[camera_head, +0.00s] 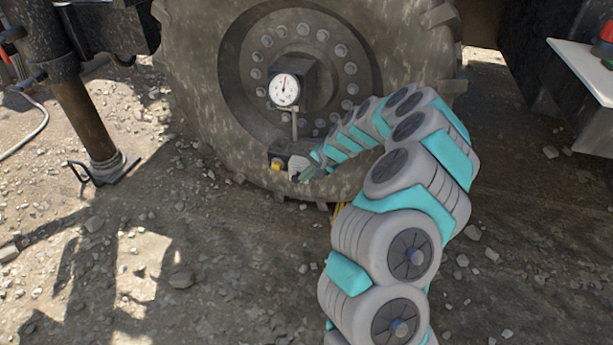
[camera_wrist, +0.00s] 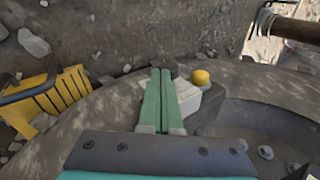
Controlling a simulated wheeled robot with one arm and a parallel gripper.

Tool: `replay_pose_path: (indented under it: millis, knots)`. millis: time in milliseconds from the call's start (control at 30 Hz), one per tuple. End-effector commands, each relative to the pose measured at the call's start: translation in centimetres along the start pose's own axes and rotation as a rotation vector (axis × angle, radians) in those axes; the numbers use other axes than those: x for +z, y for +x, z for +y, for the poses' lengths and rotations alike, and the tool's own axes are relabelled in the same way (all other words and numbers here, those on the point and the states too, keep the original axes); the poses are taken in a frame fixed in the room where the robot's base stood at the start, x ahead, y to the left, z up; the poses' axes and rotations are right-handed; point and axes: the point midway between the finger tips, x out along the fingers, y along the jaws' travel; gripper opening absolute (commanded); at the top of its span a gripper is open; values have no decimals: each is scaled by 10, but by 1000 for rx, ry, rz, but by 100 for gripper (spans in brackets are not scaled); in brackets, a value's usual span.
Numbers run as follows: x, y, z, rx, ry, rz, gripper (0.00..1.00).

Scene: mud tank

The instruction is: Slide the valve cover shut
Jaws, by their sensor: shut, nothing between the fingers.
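A dark valve block (camera_head: 283,153) is on the lower part of the big wheel, below a round white gauge (camera_head: 284,90). It has a yellow knob (camera_head: 276,167) at its left end and a pale grey piece (camera_head: 297,164), which may be the cover. My gripper (camera_head: 303,175) is at the block's right side, by the pale piece. In the wrist view my gripper (camera_wrist: 161,72) has its green fingers together and empty. The pale piece (camera_wrist: 188,97) is just right of them, with the yellow knob (camera_wrist: 201,77) beyond. I cannot tell whether they touch, or how far the cover is open.
The large muddy tyre (camera_head: 195,60) stands behind the block. A yellow slatted step (camera_wrist: 50,95) is at the left in the wrist view. A support leg (camera_head: 88,120) stands on the left. Stony ground in front is mostly free.

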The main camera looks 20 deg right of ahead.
Motion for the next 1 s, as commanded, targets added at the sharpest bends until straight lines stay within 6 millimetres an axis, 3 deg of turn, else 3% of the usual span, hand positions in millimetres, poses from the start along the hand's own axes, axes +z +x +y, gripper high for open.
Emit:
replay_pose_path:
  millis: [500, 1000]
  knots:
    - [14, 50, -77, 0, -1, 0, 0]
    - [13, 48, -82, -4, -1, 5, 0]
